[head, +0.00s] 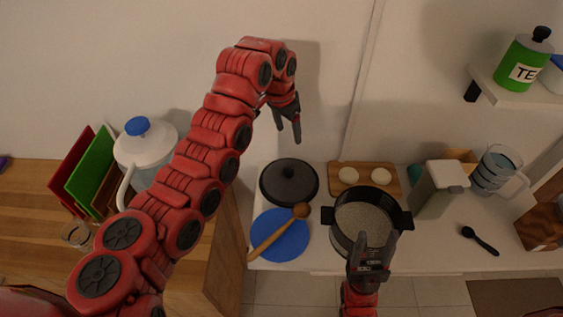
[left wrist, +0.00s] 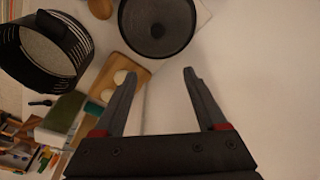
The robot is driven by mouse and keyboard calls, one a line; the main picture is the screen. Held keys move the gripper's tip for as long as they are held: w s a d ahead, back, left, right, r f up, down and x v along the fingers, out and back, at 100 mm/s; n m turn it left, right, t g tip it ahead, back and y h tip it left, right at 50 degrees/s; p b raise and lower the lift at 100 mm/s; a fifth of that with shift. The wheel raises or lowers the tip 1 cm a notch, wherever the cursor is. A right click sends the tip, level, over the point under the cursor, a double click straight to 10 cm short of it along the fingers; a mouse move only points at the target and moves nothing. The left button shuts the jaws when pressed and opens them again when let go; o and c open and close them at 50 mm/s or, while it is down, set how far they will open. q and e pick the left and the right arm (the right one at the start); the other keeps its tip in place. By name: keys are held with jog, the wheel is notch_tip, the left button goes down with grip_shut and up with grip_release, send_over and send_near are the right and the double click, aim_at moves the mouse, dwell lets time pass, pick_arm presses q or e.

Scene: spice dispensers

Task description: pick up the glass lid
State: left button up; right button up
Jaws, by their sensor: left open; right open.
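The lid (head: 289,182) is a dark round disc with a black knob, lying flat on the white counter near the wall. It also shows at the top of the left wrist view (left wrist: 170,42). My left gripper (head: 288,126) is open and empty, in the air above the lid and towards the wall. In the left wrist view the left gripper's fingers (left wrist: 165,74) are apart, with the lid beyond their tips. My right gripper (head: 373,248) is open at the near rim of the black pot (head: 334,232); whether it touches the pot I cannot tell.
The pot holds pale grains. A blue disc (head: 290,243) with a wooden spoon (head: 270,240) lies in front of the lid. A wooden board (head: 364,172) with two white rounds is right of it.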

pick_arm(q)
jog(key=p, duration=0.2)
send_over(289, 170)
notch_tip(289, 170, down, 11)
jog(key=shift+s+f, duration=0.1)
jog(key=shift+s, duration=0.05)
notch_tip(289, 170, down, 2)
jog(key=p, duration=0.2)
jog(key=shift+a+f+p, duration=0.15)
jog(key=shift+p, duration=0.2)
jog(key=shift+f, duration=1.55)
grip_shut()
